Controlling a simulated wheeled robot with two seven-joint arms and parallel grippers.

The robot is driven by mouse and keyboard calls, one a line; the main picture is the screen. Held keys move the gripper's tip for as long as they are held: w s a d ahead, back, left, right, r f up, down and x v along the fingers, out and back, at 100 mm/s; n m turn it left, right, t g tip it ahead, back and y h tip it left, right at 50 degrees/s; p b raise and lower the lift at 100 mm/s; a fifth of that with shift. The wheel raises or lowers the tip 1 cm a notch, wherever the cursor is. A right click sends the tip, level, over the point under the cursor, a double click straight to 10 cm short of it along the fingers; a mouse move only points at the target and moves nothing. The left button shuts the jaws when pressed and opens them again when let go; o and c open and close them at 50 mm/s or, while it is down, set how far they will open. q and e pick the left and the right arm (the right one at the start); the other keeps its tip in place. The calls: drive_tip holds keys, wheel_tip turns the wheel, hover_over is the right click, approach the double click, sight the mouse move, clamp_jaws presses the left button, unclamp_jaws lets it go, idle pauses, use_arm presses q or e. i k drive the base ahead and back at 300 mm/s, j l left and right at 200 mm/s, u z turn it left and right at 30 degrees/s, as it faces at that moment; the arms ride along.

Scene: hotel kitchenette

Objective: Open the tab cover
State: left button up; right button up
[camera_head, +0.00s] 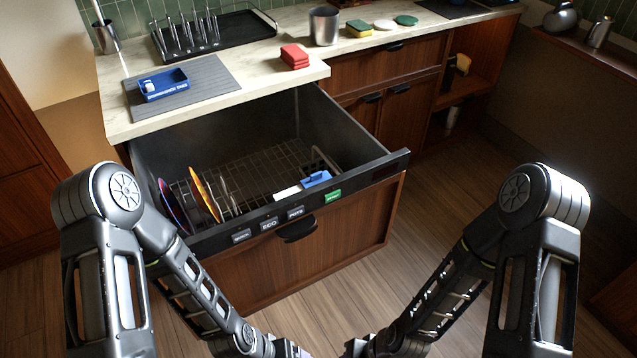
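The dishwasher drawer (365,172) is pulled open below the counter. Inside, near its front wall, is a small blue piece (316,179) that looks like the tab cover, with a white piece (287,193) beside it on the left. Whether the cover is open or shut is too small to tell. A blue box labelled for dishwasher tabs (163,86) sits on a grey mat on the counter, with a white item at its left end. Both my arms reach down to the bottom edge of the picture, in front of the drawer.
Several plates (205,194) stand in the wire rack (262,168) at the drawer's left. The drawer front has labelled buttons (269,224) and a green one (333,196). Red sponges (294,56) and a metal pot (324,26) stand on the counter. Floor at right is clear.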

sight(320, 177)
drive_tip(key=l+z, duration=0.1)
drive_tip(key=l, duration=0.45)
drive_tip(key=i+l, duration=0.15)
drive_tip(key=l, duration=0.35)
drive_tip(key=i+l+z, duration=0.15)
drive_tip(key=l, duration=0.4)
drive_tip(key=k, duration=0.05)
